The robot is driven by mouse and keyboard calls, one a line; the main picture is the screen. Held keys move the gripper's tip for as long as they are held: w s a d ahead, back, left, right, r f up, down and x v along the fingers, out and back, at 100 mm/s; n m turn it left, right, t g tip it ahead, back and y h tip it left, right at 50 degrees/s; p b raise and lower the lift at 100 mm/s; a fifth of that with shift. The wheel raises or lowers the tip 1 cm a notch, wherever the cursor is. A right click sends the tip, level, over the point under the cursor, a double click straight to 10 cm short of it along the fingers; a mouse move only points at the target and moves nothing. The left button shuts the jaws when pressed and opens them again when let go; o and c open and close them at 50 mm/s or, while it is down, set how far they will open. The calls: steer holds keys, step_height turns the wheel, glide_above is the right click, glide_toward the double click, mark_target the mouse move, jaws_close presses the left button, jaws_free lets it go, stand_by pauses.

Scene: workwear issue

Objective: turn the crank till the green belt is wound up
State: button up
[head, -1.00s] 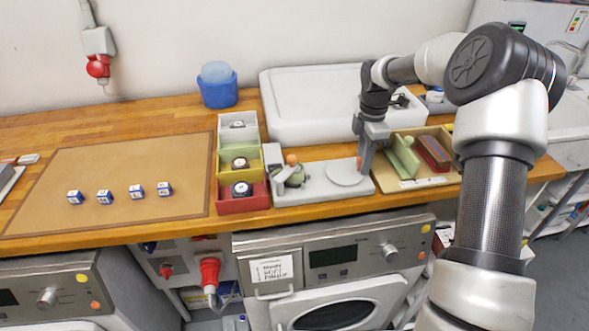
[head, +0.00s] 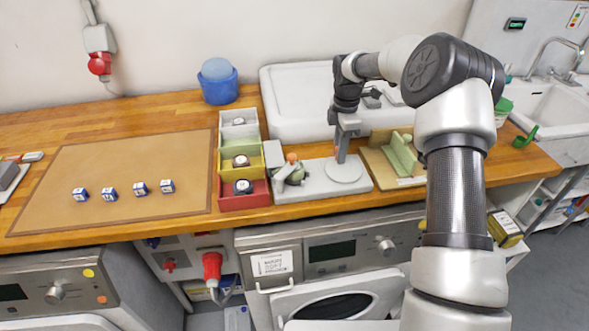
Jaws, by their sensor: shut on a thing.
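The crank device is a pale grey base (head: 318,190) on the wooden counter, with a round disc (head: 344,172) at its right. My gripper (head: 342,157) points down at the far side of this disc. It is shut on the crank's handle, which the fingers hide. At the base's left end, a small green roll (head: 295,176), apparently the green belt, sits by a grey upright plate (head: 273,154) and an orange knob (head: 291,157). How much belt is loose is too small to tell.
Stacked white, green, yellow and red bins (head: 243,201) stand close on the left. A wooden tray (head: 379,166) with a green block (head: 402,152) is close on the right. A white basin (head: 290,88) lies behind. Several small boxes (head: 140,188) rest on the brown mat (head: 120,155).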

mark_target(324, 170)
steer(key=shift+s+a+f, duration=0.1)
steer(key=shift+s+a, duration=0.25)
steer(key=shift+a, duration=0.55)
steer(key=shift+s+a+f, duration=0.1)
steer(key=shift+s+a, duration=0.2)
steer(key=shift+a, duration=0.55)
steer(key=shift+s+a+b, duration=0.2)
steer(key=shift+s+a, duration=0.15)
steer(key=shift+s, duration=0.25)
steer(key=shift+s+a+b, duration=0.15)
steer(key=shift+s+a, duration=0.15)
steer(key=shift+s, duration=0.3)
steer(key=o, duration=0.6)
steer(key=shift+o, duration=0.2)
steer(key=shift+d, duration=0.1)
step_height(324, 170, up, 8)
steer(key=p, duration=0.6)
steer(key=shift+w+d+r, duration=0.15)
steer(key=shift+d, duration=0.1)
